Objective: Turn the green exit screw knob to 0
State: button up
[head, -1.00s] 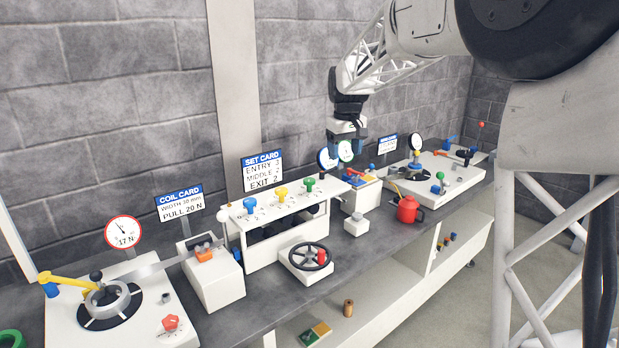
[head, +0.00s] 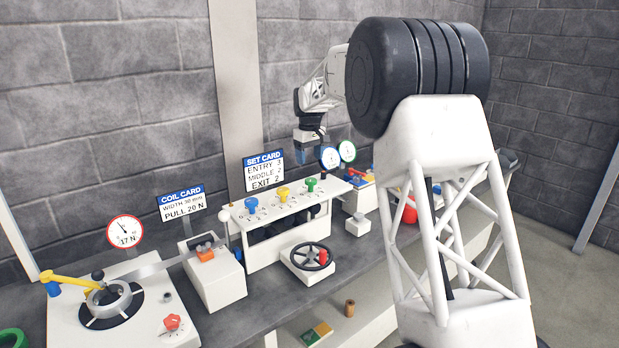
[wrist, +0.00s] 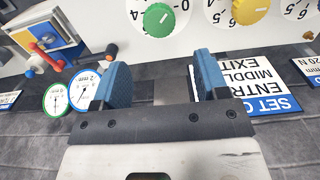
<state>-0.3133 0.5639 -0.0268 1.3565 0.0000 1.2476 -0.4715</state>
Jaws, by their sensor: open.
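The green exit screw knob (head: 311,184) is the rightmost of three knobs on top of the white rack (head: 290,207). In the wrist view the green knob (wrist: 158,20) sits on a white numbered dial, just beyond and between my fingertips. My gripper (head: 307,152) is open and empty, above and behind the green knob, with its blue fingers (wrist: 155,75) apart. The yellow knob (head: 283,193) and the blue knob (head: 251,204) stand to its left. The set card (head: 264,171) behind the rack reads entry 3, middle 2, exit 2.
Two round gauges, one blue-rimmed (head: 330,157) and one green-rimmed (head: 347,151), stand right of the rack. A black handwheel (head: 310,257) is in front of it. A coil card (head: 182,203) stands at the left. My arm hides the bench's right part.

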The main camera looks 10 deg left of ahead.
aim_at(311, 178)
jog(key=shift+f, duration=0.1)
dwell(0.3)
jog(key=shift+f, duration=3.8)
jog(key=c, duration=0.9)
jog(key=shift+m, duration=0.5)
jog(key=m, duration=0.3)
jog(key=shift+w+d+m, duration=0.1)
jog(key=shift+m, duration=0.2)
jog(key=shift+d+m, duration=0.15)
jog(key=shift+m, duration=2.05)
